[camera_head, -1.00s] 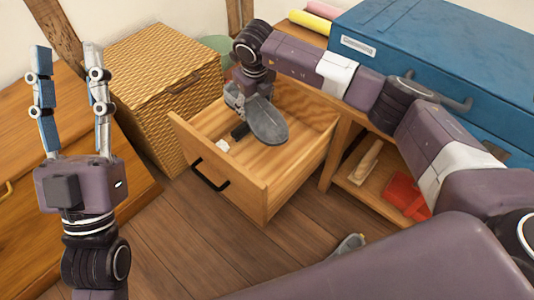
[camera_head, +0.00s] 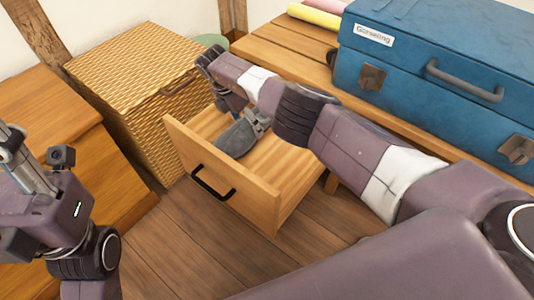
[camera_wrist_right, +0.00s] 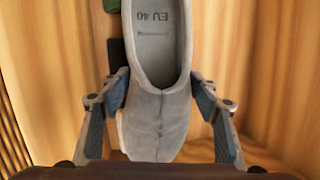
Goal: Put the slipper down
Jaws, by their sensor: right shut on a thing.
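A grey slipper (camera_head: 237,138) is inside the open wooden drawer (camera_head: 222,183), low and close to its floor; I cannot tell whether it touches. My right gripper (camera_head: 258,120) is shut on the slipper, partly hidden by its own arm. In the right wrist view, the slipper (camera_wrist_right: 155,125) lies between the two fingers of the right gripper (camera_wrist_right: 160,100), its opening marked "EU 40" facing the camera. My left gripper (camera_head: 15,150) is at the left edge, partly cut off, apart from the drawer; its fingers do not show clearly.
A wicker chest (camera_head: 130,75) stands left of the drawer. A blue suitcase (camera_head: 420,75) rests on the wooden bench (camera_head: 290,55) at right. In the right wrist view, a dark thing and a green thing (camera_wrist_right: 112,5) lie beside the slipper. Floor in front is clear.

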